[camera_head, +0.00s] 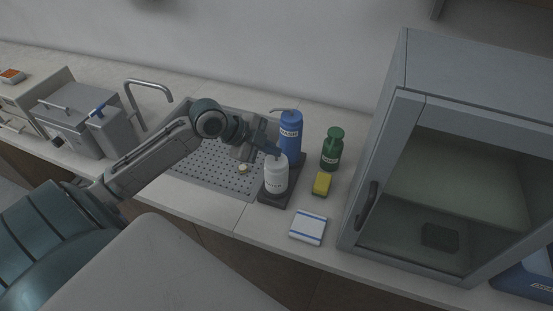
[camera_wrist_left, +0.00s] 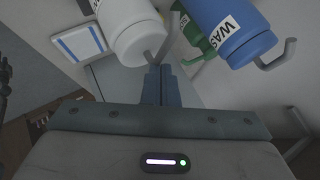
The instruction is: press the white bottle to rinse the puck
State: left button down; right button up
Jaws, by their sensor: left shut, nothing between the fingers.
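The white bottle (camera_head: 276,178) stands upright on a dark tray (camera_head: 268,198) beside the sink. In the left wrist view the white bottle (camera_wrist_left: 127,28) is at the top, its spout pointing toward my fingers. My left gripper (camera_head: 277,152) is shut and empty, at the bottle's top; I cannot tell whether it touches the pump head. Its fingers (camera_wrist_left: 161,72) lie together just by the spout in the wrist view. A small pale yellow round piece, likely the puck (camera_head: 243,169), lies on the perforated drain plate, left of the bottle. My right gripper is not in view.
A blue wash bottle (camera_head: 290,135) stands behind the white bottle, close to my left gripper. A green bottle (camera_head: 332,150), a yellow sponge (camera_head: 322,184) and a blue-striped white cloth (camera_head: 308,227) are to the right. A glass-fronted cabinet (camera_head: 398,100) fills the right side.

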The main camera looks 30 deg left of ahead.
aim_at(272, 160)
pick_arm(q)
jog(key=shift+f, duration=0.1)
jog(key=shift+f+b, duration=0.35)
jog(key=shift+f+b, duration=0.4)
jog(key=shift+f, duration=0.1)
dwell(0.7)
jog(key=shift+r, duration=0.15)
jog(key=shift+r+p, duration=0.7)
jog(key=shift+r, duration=0.1)
notch_tip(272, 160, up, 5)
jog(key=p, duration=0.4)
